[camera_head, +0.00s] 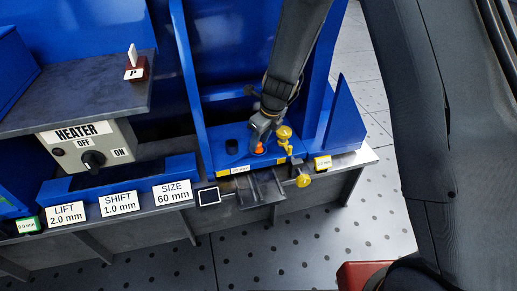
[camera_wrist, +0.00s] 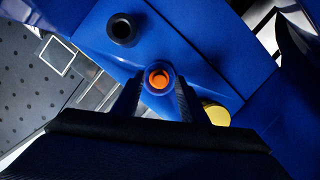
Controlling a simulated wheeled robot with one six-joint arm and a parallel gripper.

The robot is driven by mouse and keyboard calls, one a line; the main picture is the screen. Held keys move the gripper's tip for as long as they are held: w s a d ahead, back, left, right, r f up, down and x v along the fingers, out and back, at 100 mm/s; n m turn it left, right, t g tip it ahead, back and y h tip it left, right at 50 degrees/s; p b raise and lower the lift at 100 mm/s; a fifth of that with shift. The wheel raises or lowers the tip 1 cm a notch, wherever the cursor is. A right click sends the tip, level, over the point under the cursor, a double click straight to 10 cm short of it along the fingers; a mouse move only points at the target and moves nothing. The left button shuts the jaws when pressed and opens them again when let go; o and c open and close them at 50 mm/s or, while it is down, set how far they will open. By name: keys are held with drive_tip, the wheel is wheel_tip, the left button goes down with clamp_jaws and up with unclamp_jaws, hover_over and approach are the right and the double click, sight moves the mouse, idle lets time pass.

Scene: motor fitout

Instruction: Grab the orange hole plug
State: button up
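The orange hole plug (camera_head: 259,148) sits at the front of the blue fixture, just below my gripper (camera_head: 262,138) in the head view. In the wrist view the plug (camera_wrist: 160,76) shows as an orange ring with a darker centre, at the end of a blue rounded part. My gripper's two dark fingers (camera_wrist: 160,86) stand on either side of that blue part, apart from each other. The gripper looks open, with no clear contact on the plug. The plug's lower side is hidden.
A black round plug or hole (camera_wrist: 122,28) lies beside it on the blue surface. Yellow knobs (camera_head: 284,132) (camera_head: 303,181) are close at the right. Blue side panels (camera_head: 343,118) flank the spot. A dark chute (camera_head: 262,188) juts out in front. A heater box (camera_head: 90,145) stands left.

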clamp_jaws()
drive_tip(key=shift+r, duration=0.15)
